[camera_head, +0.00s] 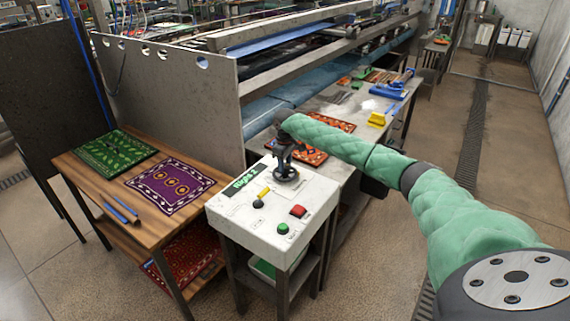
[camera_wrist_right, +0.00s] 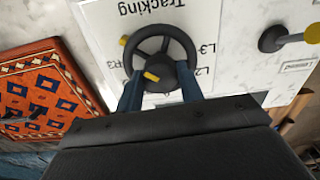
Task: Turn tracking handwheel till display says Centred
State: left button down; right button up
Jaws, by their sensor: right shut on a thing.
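The tracking handwheel (camera_head: 287,175) is a small black wheel on top of the white control box. In the right wrist view the handwheel (camera_wrist_right: 160,46) shows its rim, spokes and a yellow pointer at the hub, with the printed words Tracking, L2, L3 and R3 around it. The green display (camera_head: 240,182) appears to read "Right 2". My right gripper (camera_head: 284,155) reaches down on the handwheel from above. In the wrist view its blue fingers (camera_wrist_right: 160,92) are shut on the near part of the wheel; the exact contact is partly hidden. My left gripper is not in view.
The control box (camera_head: 245,215) also carries a black knob with a yellow lever (camera_head: 260,200), a red button (camera_head: 298,211) and a green button (camera_head: 283,228). A wooden table (camera_head: 90,185) with rugs stands left. A metal panel and machine stand behind.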

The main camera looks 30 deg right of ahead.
jog(key=shift+r+n, duration=0.15)
jog(key=shift+n, duration=0.65)
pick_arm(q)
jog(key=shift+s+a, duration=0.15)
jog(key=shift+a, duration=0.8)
pick_arm(e)
jog(key=shift+w+d+n, duration=0.1)
jog(key=shift+n, duration=0.2)
